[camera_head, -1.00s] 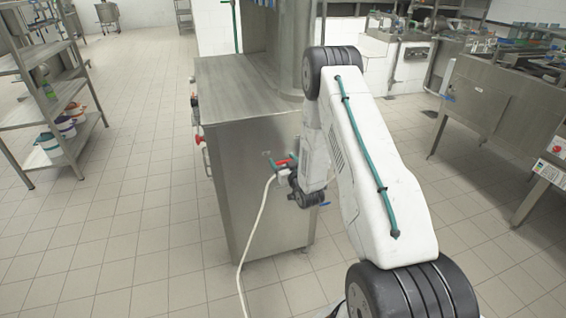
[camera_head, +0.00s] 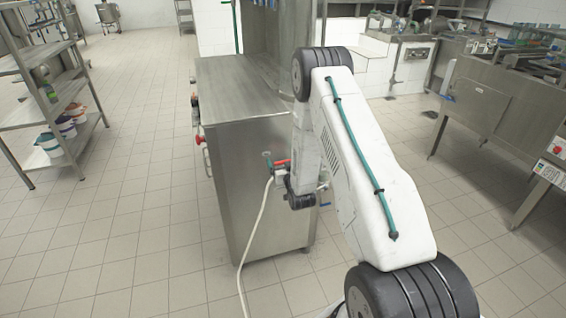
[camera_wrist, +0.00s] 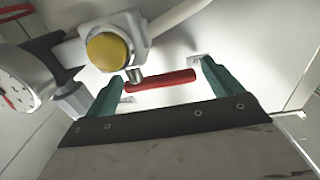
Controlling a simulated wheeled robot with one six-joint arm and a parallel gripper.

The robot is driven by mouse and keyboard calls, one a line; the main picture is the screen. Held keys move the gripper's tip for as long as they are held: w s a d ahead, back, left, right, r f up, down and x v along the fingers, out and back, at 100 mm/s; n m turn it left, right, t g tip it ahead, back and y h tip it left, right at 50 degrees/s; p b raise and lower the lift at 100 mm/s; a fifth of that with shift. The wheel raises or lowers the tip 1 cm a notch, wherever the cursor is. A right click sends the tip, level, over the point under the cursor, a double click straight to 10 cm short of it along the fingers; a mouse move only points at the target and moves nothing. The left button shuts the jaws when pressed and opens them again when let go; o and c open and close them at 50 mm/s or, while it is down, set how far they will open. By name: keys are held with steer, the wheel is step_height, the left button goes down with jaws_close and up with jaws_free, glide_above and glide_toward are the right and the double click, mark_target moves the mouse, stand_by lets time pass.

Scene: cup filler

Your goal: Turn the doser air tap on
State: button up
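The doser air tap has a red bar handle (camera_wrist: 160,80), which lies crosswise just ahead of my gripper (camera_wrist: 162,71) in the wrist view. My gripper is open. One teal finger is near each end of the red handle, so the handle lies between the fingers; I cannot tell whether either finger touches it. In the head view the red handle (camera_head: 282,162) shows small on the near face of the steel cabinet (camera_head: 232,195), with a teal fingertip beside it. My wrist partly hides the tap there.
A yellow knob (camera_wrist: 107,52) on a grey fitting and a round gauge (camera_wrist: 14,82) sit left of the handle, close to the left finger. A white hose (camera_head: 254,232) hangs from the fittings to the floor. A shelf rack (camera_head: 62,115) stands at left; floor between is clear.

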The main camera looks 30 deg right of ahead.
steer(key=v, duration=0.7)
steer(key=shift+s, duration=0.35)
steer(key=shift+a, duration=0.1)
steer(key=s+a+f+g+y, duration=0.3)
steer(key=s+f+g, duration=0.45)
steer(key=g, duration=0.25)
steer(key=s+a+r+n+g, duration=0.1)
steer(key=s+a+r+g, duration=0.1)
steer(key=s+a+r, duration=0.4)
steer(key=s+a+r+n+g+y, duration=0.1)
steer(key=s+a+r, duration=0.5)
steer(key=s+r, duration=0.8)
steer(key=s+a+r+n+g+y, duration=0.1)
steer(key=s+a+r, duration=0.5)
steer(key=r, duration=1.4)
steer(key=s+g, duration=0.1)
steer(key=s, duration=0.3)
steer(key=shift+g, duration=0.4)
